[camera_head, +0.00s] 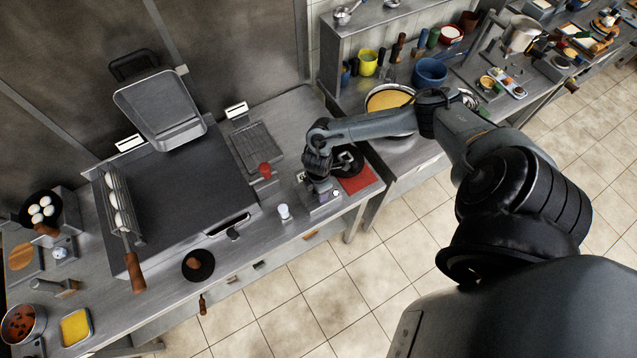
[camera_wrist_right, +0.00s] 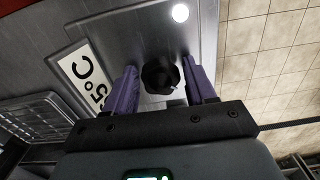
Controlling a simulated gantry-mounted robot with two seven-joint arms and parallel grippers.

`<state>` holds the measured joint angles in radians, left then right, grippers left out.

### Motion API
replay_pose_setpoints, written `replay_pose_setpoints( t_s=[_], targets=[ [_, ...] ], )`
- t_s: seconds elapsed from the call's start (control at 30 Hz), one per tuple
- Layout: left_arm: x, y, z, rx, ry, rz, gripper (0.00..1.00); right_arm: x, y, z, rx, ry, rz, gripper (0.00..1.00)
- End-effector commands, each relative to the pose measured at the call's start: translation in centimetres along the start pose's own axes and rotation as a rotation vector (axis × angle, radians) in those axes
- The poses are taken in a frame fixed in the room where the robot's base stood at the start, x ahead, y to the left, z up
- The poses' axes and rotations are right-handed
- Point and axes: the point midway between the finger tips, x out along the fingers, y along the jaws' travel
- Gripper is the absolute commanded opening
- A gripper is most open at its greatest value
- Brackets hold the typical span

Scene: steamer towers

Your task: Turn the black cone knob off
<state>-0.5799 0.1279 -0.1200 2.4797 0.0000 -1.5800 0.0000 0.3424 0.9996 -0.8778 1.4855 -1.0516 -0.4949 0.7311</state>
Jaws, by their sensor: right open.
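In the right wrist view, the black cone knob (camera_wrist_right: 160,76) stands on a grey metal panel. My right gripper (camera_wrist_right: 161,67) is open with its two purple fingers on either side of the knob. Small gaps seem to show between knob and fingers; I cannot tell whether either touches. In the head view, my right gripper (camera_head: 317,184) is down over a small metal appliance (camera_head: 321,206) near the counter's front edge, and it hides the knob there. My left gripper is not in view.
Beside the knob are a temperature label (camera_wrist_right: 84,79) and a bright white round spot (camera_wrist_right: 180,13). Around the appliance are a red board (camera_head: 361,181), a black pan (camera_head: 347,159), a red-topped item (camera_head: 265,170) and a white shaker (camera_head: 284,211). A large griddle (camera_head: 180,195) lies to the left.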

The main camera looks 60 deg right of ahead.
Motion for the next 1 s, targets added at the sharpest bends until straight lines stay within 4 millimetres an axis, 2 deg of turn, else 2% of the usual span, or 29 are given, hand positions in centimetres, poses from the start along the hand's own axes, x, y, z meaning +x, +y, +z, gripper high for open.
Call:
replay_pose_setpoints(
  t_s=[0.2,0.5,0.7,1.0],
  targets=[
    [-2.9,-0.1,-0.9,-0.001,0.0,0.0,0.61,-0.7,-0.1,-0.1,0.162,0.0,-0.003,0.55],
    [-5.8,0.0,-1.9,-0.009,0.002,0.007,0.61,-0.5,-0.2,-0.1,0.421,0.0,-0.003,0.55],
    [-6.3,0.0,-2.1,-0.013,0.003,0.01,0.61,-0.2,-0.1,0.0,0.495,0.0,-0.001,0.55],
    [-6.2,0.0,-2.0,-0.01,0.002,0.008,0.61,-0.1,-0.1,-0.1,0.499,0.0,-0.001,0.55]
  ],
)
